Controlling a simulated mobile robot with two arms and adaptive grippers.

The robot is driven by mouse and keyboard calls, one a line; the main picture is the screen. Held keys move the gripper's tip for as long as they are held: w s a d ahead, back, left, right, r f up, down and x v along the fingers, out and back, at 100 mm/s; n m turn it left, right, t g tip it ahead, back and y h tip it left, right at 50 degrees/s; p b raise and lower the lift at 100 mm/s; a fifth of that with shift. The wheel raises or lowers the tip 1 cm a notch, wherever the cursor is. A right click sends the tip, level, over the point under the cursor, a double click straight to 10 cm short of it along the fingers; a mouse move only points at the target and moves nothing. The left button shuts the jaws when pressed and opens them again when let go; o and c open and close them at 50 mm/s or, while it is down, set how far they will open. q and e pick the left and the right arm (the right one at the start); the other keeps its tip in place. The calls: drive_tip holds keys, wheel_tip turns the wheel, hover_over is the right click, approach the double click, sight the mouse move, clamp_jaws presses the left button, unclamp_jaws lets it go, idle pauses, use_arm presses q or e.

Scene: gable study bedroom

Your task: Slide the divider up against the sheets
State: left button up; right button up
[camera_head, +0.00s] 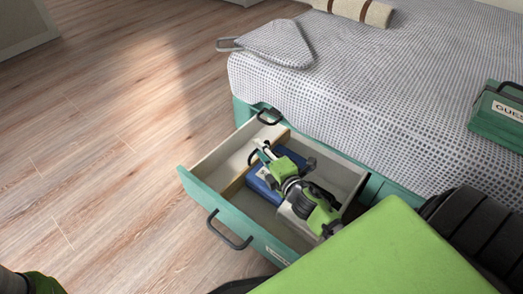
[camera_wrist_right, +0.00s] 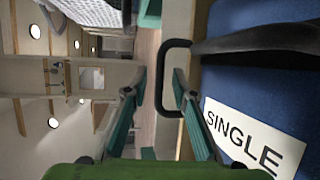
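The open drawer (camera_head: 222,208) sticks out from under the bed. The wooden divider (camera_head: 235,184) stands across it. A blue pack of sheets (camera_head: 258,182) lies just right of the divider, and its label (camera_wrist_right: 255,138) reads SINGLE in the right wrist view. My right gripper (camera_head: 263,150) reaches down at the divider, over the blue pack. In the right wrist view its two fingers (camera_wrist_right: 158,85) are apart, with a black loop handle (camera_wrist_right: 166,60) by the divider's edge between them. Whether they touch it I cannot tell. My left gripper's fingers are not shown.
The drawer front has a black handle (camera_head: 228,236). A teal case (camera_head: 497,118) sits on the bed (camera_head: 390,90). The wooden floor (camera_head: 110,160) at left is clear.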

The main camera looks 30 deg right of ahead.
drive_tip(key=s, duration=0.4)
drive_tip(key=s+r, duration=0.1)
drive_tip(key=s, duration=0.1)
drive_tip(key=shift+a, duration=0.2)
drive_tip(key=shift+s+r, duration=0.2)
drive_tip(key=shift+s, duration=0.5)
drive_tip(key=shift+a, duration=0.1)
